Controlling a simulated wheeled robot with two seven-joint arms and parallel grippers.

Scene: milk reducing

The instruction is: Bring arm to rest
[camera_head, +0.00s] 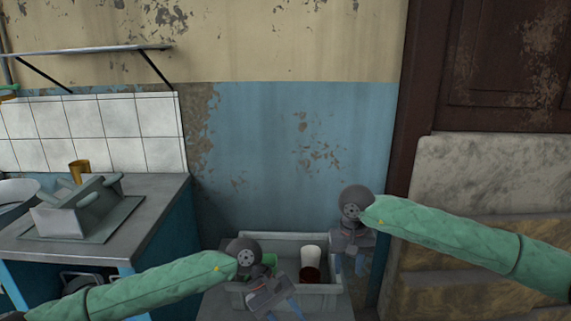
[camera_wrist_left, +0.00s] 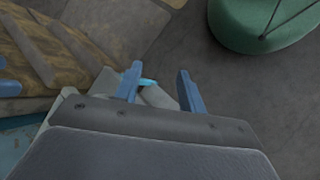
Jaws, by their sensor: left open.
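My left gripper (camera_head: 283,311) is at the bottom middle of the head view, in front of the grey crate. Its blue fingers are spread in the left wrist view (camera_wrist_left: 160,88). A pale grey piece (camera_wrist_left: 157,97) with a cyan bit shows beyond them; I cannot tell what it is. My right gripper (camera_head: 349,264) points down at the crate's right end, with its two blue fingers apart and nothing seen between them. Both arms, in green sleeves, reach in from the sides.
The light grey crate (camera_head: 328,297) holds a white and dark red cup-like item (camera_head: 311,263) and something green (camera_head: 268,259), partly hidden. At left, a counter (camera_head: 150,215) bears a grey tray-like object (camera_head: 75,212) and a brown cup (camera_head: 79,171). A green round seat (camera_wrist_left: 262,28) stands on the floor.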

